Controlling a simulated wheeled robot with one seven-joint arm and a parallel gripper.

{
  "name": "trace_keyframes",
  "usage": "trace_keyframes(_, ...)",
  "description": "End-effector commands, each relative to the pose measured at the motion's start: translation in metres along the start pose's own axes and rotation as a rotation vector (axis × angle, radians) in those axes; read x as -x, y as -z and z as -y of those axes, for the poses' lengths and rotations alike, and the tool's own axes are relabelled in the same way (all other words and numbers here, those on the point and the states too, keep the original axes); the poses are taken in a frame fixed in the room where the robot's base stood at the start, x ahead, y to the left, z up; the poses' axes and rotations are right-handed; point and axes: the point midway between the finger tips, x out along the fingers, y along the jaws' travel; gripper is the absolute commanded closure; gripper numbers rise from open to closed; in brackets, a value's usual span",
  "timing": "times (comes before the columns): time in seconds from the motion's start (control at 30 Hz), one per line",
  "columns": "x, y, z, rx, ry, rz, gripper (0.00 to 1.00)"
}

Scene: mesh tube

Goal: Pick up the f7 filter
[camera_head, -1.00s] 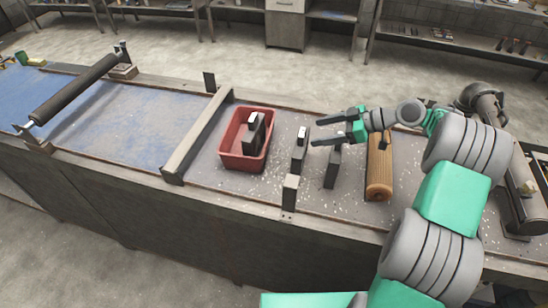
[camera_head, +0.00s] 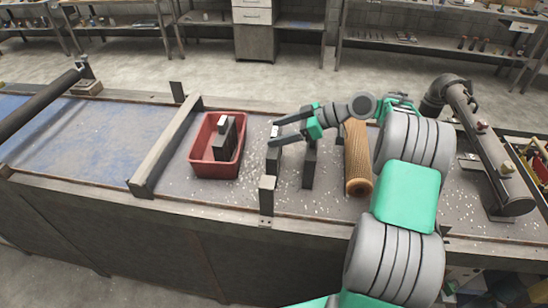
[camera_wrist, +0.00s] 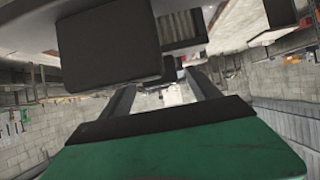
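No readable label marks which thing is the f7 filter. Two dark upright blocks stand on the bench, a left one (camera_head: 274,160) with a pale top and a right one (camera_head: 309,168). Another dark block (camera_head: 223,142) with a pale top stands in a red bin (camera_head: 206,168). A tan ribbed cylinder (camera_head: 357,160) lies on the right. My gripper (camera_head: 273,133) points left above the two bench blocks, its fingers apart and empty. Its fingertips are over the left block's top and partly hide it. In the wrist view my fingers (camera_wrist: 160,92) are also spread.
A short grey post (camera_head: 267,196) stands at the bench's front edge. A raised crossbar (camera_head: 165,150) lies left of the bin. The blue bench surface (camera_head: 90,140) at the left is clear.

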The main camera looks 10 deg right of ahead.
Motion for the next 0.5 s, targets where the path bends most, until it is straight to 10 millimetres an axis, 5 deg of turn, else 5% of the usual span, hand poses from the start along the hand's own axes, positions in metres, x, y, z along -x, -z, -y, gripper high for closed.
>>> trace_keyframes(0.5, -0.0005, 0.0, 0.0002, 0.0, 0.001, 0.0, 0.72)
